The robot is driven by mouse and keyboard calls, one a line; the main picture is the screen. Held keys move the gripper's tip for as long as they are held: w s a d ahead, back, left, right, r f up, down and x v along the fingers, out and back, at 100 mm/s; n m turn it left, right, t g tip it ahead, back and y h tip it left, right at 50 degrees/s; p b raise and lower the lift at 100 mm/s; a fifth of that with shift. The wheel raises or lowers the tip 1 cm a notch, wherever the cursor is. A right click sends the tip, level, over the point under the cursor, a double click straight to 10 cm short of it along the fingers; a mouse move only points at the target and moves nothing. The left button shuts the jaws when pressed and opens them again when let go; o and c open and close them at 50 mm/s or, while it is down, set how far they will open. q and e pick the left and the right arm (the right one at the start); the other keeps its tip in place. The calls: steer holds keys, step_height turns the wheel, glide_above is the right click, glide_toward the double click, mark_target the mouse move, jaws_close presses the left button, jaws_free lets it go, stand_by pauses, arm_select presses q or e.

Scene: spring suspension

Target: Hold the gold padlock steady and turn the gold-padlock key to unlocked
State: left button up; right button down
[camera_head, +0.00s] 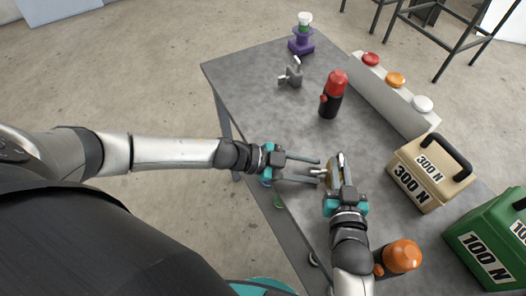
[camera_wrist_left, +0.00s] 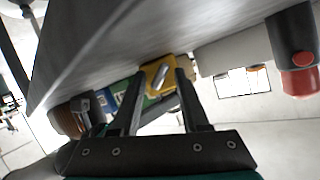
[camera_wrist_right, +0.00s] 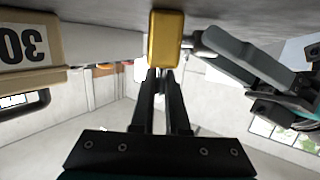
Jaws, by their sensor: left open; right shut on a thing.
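The gold padlock (camera_head: 331,176) is on the grey table near its front edge. It also shows in the left wrist view (camera_wrist_left: 153,72) and the right wrist view (camera_wrist_right: 166,40). My right gripper (camera_head: 340,160) is shut on the padlock, with its narrowly spaced fingers (camera_wrist_right: 160,76) at the padlock's edge. The silver key (camera_head: 318,172) sticks out of the padlock toward my left gripper; it shows slanted in the left wrist view (camera_wrist_left: 159,78). My left gripper (camera_head: 319,170) is open, its fingertips on either side of the key. Contact with the key cannot be told.
A tan 300 N weight (camera_head: 428,175) and a green 100 N weight (camera_head: 490,245) stand at right. A grey box with red, orange and white buttons (camera_head: 390,92) lies behind. A red-topped black device (camera_head: 332,95) and an orange-topped one (camera_head: 399,257) stand nearby.

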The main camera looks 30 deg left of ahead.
arm_select(q)
steer(key=shift+w+a+r+n+g, duration=0.1)
steer(key=shift+n+g, duration=0.3)
steer(key=shift+n, duration=0.2)
steer(key=shift+w+a+n+g, duration=0.1)
steer(key=shift+n+g, duration=0.3)
steer(key=shift+n, duration=0.2)
steer(key=v, duration=1.1)
steer(key=shift+s+a+h, duration=0.2)
steer(key=shift+a+h, duration=0.1)
steer(key=shift+a, duration=0.1)
steer(key=shift+c, duration=0.2)
